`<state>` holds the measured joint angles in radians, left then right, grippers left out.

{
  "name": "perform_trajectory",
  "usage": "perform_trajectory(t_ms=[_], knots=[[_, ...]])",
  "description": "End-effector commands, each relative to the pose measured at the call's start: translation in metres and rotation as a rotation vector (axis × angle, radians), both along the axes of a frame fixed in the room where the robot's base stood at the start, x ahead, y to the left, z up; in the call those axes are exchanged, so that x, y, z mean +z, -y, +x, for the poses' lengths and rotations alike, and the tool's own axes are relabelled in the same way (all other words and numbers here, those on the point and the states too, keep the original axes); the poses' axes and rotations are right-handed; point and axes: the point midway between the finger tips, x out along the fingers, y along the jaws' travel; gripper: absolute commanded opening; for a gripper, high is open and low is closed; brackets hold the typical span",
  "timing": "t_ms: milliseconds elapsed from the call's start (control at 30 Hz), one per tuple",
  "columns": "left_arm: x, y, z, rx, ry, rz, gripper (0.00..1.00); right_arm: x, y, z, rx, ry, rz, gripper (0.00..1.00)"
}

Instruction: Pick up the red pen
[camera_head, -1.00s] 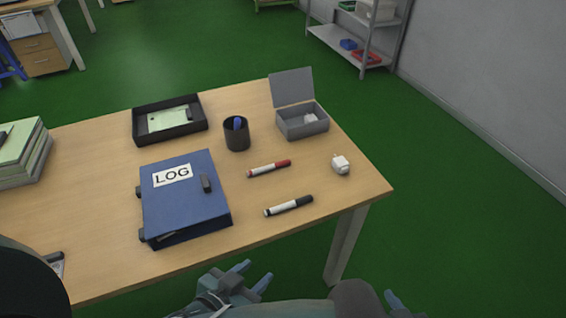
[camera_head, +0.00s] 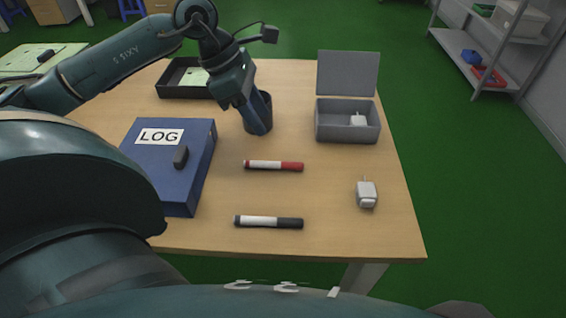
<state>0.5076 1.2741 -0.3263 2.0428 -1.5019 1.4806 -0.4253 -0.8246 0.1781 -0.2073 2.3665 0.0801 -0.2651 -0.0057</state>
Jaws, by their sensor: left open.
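The red pen (camera_head: 273,166), a marker with a white part on the left and a red part on the right, lies flat on the wooden table (camera_head: 330,235). My left gripper (camera_head: 258,126) points down in front of the dark pen cup (camera_head: 266,101), above and slightly left of the red pen in the picture. It is open, apart from the red pen, and partly hides the cup. I cannot tell whether it touches the cup. My right gripper is not in view.
A black marker (camera_head: 269,222) lies nearer me, parallel to the red pen. The blue LOG binder (camera_head: 200,150) is at left, a white plug (camera_head: 367,193) at right. An open grey box (camera_head: 347,122) and a black tray (camera_head: 172,88) stand farther back.

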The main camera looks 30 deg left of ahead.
Motion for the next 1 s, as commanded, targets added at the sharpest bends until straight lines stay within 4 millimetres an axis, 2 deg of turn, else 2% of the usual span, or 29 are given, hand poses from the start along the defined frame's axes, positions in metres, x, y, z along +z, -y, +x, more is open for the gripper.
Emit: perform_trajectory(t_ms=[33,100,400,667,900,1000], knots=[[-0.001,-0.008,0.001,0.003,0.005,0.037,0.41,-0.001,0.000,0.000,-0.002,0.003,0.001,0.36],[-0.007,-0.010,0.002,0.005,0.006,0.057,0.41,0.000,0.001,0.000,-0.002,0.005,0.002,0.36],[-0.057,0.009,0.012,0.004,0.004,0.054,0.41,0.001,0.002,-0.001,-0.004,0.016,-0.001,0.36],[-0.076,0.016,0.015,0.004,0.004,0.055,0.41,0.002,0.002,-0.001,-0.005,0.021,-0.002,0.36],[-0.110,0.029,0.016,0.005,0.004,0.052,0.41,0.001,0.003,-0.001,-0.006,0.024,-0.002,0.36],[-0.118,0.031,0.018,0.006,0.005,0.054,0.41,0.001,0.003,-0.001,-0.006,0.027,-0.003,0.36]])
